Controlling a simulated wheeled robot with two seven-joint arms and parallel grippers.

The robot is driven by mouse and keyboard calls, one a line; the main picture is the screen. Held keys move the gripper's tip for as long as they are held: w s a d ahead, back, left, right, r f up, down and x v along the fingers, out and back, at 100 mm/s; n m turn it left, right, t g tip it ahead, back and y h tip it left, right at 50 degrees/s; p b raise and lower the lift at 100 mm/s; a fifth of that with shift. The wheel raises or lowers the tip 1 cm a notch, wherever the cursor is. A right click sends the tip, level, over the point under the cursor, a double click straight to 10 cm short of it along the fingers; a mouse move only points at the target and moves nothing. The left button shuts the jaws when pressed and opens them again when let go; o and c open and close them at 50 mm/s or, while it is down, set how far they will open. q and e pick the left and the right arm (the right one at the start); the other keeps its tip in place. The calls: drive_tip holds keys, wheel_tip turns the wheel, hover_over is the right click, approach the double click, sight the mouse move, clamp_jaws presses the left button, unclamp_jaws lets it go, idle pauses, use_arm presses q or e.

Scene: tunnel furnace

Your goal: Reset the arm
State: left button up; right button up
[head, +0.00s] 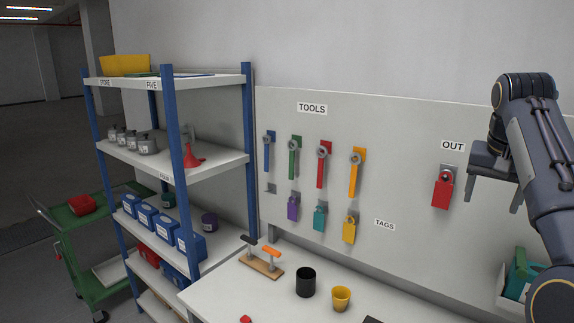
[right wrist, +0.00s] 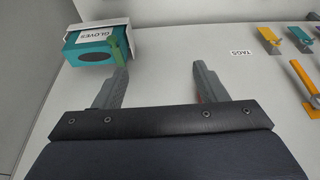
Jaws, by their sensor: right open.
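My right arm comes in from the right in the head view. Its gripper (head: 492,202) is held in front of the tool board, just right of the red padlock (head: 441,190) under the OUT label. In the right wrist view, the right gripper (right wrist: 155,85) has its two fingers apart with nothing between them. Beyond the fingers is the pale board, with a GLOVES box (right wrist: 97,45) at upper left. My left gripper is not in the head view.
The tool board (head: 385,130) carries several coloured tools and padlocks. A worktop (head: 225,290) below holds a black cup (head: 306,282), a yellow cup (head: 341,298) and a wooden block (head: 262,264). A blue-post shelf (head: 250,150) and a green cart (head: 85,235) stand at left.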

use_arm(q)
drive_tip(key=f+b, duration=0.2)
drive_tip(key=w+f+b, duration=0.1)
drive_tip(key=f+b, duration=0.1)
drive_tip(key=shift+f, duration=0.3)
use_arm(e)
drive_tip(key=s+a+f+n+t+y, duration=0.1)
drive_tip(key=s+a+f+n+y, duration=0.1)
drive_tip(key=s+a+f, duration=0.5)
drive_tip(key=s+a+f+n+t+y, duration=0.1)
drive_tip(key=s+a+f+n+y, duration=0.1)
drive_tip(key=s+a+f, duration=0.5)
drive_tip(key=s+a+f+n+y, duration=0.2)
drive_tip(key=s+a+f, duration=0.5)
drive_tip(key=s+f, duration=0.4)
wheel_tip(320, 180, down, 6)
drive_tip(key=shift+s+a+r+t, duration=0.2)
drive_tip(key=shift+a+t, duration=0.15)
drive_tip(key=shift+t, duration=0.05)
